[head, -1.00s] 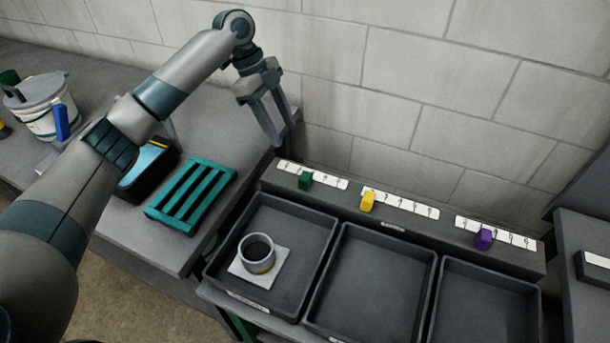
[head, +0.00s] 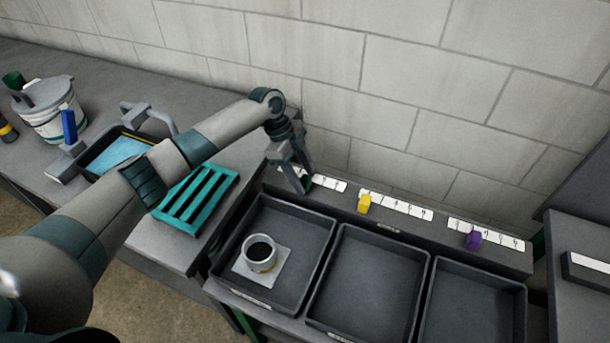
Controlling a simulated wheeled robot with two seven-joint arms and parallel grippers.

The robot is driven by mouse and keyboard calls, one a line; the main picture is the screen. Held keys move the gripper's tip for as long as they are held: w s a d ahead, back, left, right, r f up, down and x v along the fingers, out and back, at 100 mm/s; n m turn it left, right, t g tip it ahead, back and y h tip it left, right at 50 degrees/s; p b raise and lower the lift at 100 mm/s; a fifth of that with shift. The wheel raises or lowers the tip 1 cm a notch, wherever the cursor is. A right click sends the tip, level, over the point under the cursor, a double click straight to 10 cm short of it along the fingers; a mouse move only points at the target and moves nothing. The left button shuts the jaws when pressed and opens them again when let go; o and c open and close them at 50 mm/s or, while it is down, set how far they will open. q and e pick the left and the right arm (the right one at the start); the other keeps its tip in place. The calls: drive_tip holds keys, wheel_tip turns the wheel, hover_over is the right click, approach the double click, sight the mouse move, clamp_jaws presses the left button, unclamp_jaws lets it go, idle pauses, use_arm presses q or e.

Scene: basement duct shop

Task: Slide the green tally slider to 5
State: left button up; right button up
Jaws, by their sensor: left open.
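The green tally slider (head: 307,182) is mostly hidden behind my left gripper; only a dark green bit shows by its fingers. Its white number strip (head: 329,183) lies on the grey ledge, with its right part in view and its left part largely covered. The digits are too small to read surely. My left gripper (head: 302,184) is open, pointing down, with its fingers at the green slider. I cannot tell whether they touch it. My right gripper is not in view.
A yellow slider (head: 364,203) and a purple slider (head: 473,240) sit on their own strips to the right. Dark trays (head: 368,278) stand in front of the ledge, the left one holding a cup (head: 259,254). A teal rack (head: 197,200) lies left. The block wall is close behind.

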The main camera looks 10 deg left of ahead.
use_arm(q)
drive_tip(key=shift+x, duration=0.85)
clamp_jaws()
drive_tip(key=shift+s+d+r, duration=0.1)
drive_tip(key=shift+s+d, duration=0.1)
drive_tip(key=shift+d, duration=0.85)
drive_tip(key=shift+s+d, duration=0.2)
drive_tip(key=shift+d, duration=0.8)
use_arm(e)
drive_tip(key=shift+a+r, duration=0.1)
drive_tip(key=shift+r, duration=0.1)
use_arm(q)
drive_tip(key=shift+a, duration=0.1)
unclamp_jaws()
